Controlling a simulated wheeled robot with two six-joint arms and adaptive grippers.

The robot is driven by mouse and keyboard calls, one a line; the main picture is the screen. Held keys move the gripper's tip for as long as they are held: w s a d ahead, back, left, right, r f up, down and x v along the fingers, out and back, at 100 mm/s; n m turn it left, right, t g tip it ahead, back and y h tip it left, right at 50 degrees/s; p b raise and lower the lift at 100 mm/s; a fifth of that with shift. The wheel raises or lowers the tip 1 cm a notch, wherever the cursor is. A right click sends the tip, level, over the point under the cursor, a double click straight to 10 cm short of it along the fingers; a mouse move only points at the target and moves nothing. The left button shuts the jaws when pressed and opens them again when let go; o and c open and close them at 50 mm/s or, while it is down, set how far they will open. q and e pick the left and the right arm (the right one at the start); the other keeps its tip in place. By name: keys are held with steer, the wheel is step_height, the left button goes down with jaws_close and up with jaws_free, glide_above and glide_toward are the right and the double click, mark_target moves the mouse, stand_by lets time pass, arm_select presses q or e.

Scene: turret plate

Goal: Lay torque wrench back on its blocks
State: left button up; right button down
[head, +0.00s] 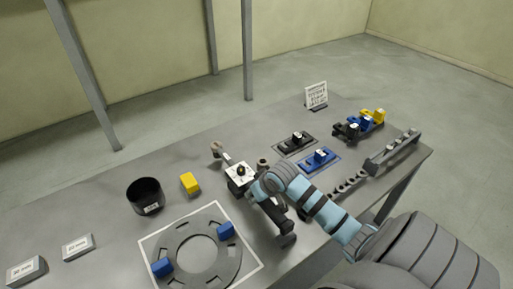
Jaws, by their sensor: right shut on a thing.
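The torque wrench (273,214) appears as a long bar, with a pale shaft and small head toward the upper left and a dark handle toward the lower right. My right gripper (244,186) is shut on it near the middle, over the table. The wrist hides part of the wrench. I cannot clearly pick out its blocks. A dark blocky shape (287,241) shows at the handle end; I cannot tell whether it is part of the wrench or a support. My left gripper is not in view.
The turret plate (177,240), a slotted ring with blue blocks, lies at the front. A black bin (146,196) and yellow block (190,183) stand left. A white square part (239,173) sits close to my gripper. Sockets (348,184) and a grey rail (393,151) lie right.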

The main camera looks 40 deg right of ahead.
steer(key=shift+f, duration=0.15)
steer(key=shift+f, duration=0.6)
stand_by(0.5)
steer(key=shift+f, duration=0.55)
stand_by(0.8)
steer(key=c, duration=1.3)
jaws_free()
steer(key=shift+o, duration=0.6)
steer(key=shift+s, duration=0.1)
